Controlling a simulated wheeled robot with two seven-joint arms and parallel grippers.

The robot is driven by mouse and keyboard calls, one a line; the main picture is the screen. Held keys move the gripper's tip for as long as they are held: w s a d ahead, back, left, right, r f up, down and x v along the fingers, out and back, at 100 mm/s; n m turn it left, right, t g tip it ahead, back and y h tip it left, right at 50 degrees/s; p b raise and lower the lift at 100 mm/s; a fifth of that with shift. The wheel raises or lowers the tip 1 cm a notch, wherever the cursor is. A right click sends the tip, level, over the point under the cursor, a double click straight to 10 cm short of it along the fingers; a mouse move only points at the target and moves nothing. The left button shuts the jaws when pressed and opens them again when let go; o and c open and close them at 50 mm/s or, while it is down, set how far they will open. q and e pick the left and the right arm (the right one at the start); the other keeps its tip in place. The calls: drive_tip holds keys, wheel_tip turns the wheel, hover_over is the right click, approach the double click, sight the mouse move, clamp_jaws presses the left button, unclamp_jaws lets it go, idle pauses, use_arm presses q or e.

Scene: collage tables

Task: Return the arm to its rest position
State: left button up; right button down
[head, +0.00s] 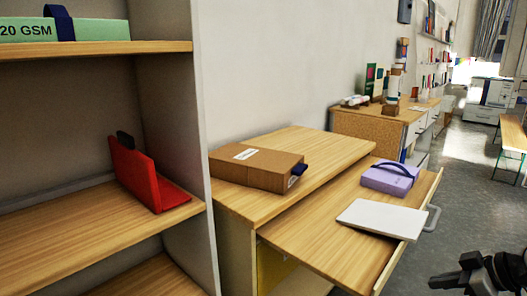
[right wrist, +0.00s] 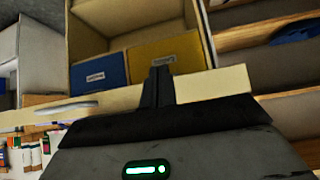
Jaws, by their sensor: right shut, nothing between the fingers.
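My right gripper (head: 434,282) is at the lower right of the head view, over the floor and apart from the furniture. Its fingers are together and nothing is between them. In the right wrist view the shut fingers (right wrist: 159,76) stand at the middle, in front of an open compartment holding a blue item (right wrist: 98,79) and a yellow item (right wrist: 165,58). My left gripper does not show in the head view.
A pulled-out wooden board (head: 325,250) near my right arm bears a white flat object (head: 381,219) and a lilac box (head: 388,179). A cardboard box (head: 255,165) lies on the cabinet top. A shelf with a red holder (head: 135,175) stands left. Floor (head: 462,185) is open at right.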

drive_tip(key=w+d+m+t+h, duration=0.35)
drive_tip(key=d+h, duration=0.35)
drive_tip(key=d, duration=0.3)
drive_tip(key=w+d+r+t+h, duration=0.4)
drive_tip(key=d+r+h, duration=0.15)
drive_tip(key=r, duration=0.45)
drive_tip(key=s+a+f+g+y, duration=0.1)
drive_tip(key=s+a+f+y, duration=0.4)
drive_tip(key=a+f, duration=0.65)
drive_tip(key=s+a+f+g+y, duration=0.1)
drive_tip(key=s+a+f+y, duration=0.1)
drive_tip(key=s+a+f, duration=0.9)
use_arm(q)
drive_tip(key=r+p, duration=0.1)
drive_tip(key=p, duration=0.1)
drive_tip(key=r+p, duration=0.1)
drive_tip(key=p, duration=0.2)
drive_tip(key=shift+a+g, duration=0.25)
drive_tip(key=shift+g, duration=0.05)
use_arm(e)
drive_tip(key=s+a+r+m+g+y, duration=0.1)
drive_tip(key=s+a+r, duration=0.1)
drive_tip(key=s+a, duration=0.3)
drive_tip(key=s+a+r+m+y, duration=0.1)
drive_tip(key=s+a, duration=0.4)
drive_tip(key=a, duration=0.9)
wheel_tip(320, 180, up, 2)
drive_tip(key=shift+s+r+m+g+y, duration=0.25)
drive_tip(key=shift+s+m+g+y, duration=0.1)
drive_tip(key=shift+y, duration=0.2)
